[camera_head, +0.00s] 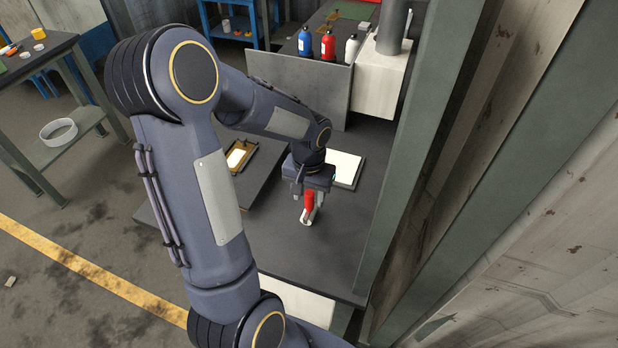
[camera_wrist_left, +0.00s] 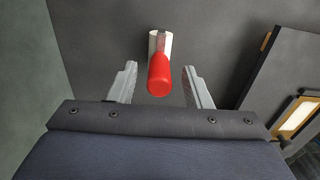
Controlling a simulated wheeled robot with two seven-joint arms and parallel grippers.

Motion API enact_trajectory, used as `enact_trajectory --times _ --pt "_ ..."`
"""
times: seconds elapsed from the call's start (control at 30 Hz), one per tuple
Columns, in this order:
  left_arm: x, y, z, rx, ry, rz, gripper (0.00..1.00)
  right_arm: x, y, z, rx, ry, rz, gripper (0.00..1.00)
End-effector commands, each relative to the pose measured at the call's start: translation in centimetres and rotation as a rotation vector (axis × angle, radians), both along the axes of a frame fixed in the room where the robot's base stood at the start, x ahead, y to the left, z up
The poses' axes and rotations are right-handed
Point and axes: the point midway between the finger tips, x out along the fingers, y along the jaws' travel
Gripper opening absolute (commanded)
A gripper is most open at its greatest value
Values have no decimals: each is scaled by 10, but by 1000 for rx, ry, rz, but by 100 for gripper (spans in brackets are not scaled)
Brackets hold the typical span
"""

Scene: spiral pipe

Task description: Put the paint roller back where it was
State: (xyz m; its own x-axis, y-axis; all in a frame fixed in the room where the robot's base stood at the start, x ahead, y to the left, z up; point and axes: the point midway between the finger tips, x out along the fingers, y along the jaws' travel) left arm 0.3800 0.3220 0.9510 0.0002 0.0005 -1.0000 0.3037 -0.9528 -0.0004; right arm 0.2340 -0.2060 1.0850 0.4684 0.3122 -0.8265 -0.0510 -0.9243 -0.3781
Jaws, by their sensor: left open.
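The paint roller has a red handle (camera_head: 309,201) and a whitish roller end (camera_head: 306,217). It is on or just above the dark tabletop (camera_head: 325,250); I cannot tell if it touches. In the left wrist view the red handle (camera_wrist_left: 159,75) points toward me, with the pale roller (camera_wrist_left: 160,42) beyond it. My left gripper (camera_wrist_left: 160,85) is open, its two grey fingers on either side of the handle with a gap on both sides. In the head view the gripper (camera_head: 308,192) is directly above the roller. My right gripper is not in view.
A white flat block (camera_head: 345,169) lies behind the gripper. A brown framed tray (camera_head: 241,156) sits on a dark board to the left. Several bottles (camera_head: 328,45) stand behind a grey upright panel (camera_head: 300,82). A green-grey post (camera_head: 415,160) bounds the table's right side.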

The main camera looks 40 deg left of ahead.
Motion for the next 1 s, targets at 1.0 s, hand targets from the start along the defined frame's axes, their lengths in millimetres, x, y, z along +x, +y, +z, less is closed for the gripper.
enact_trajectory --times 1.0 --pt "-122 -93 132 -240 -418 -124 45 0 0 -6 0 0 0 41"
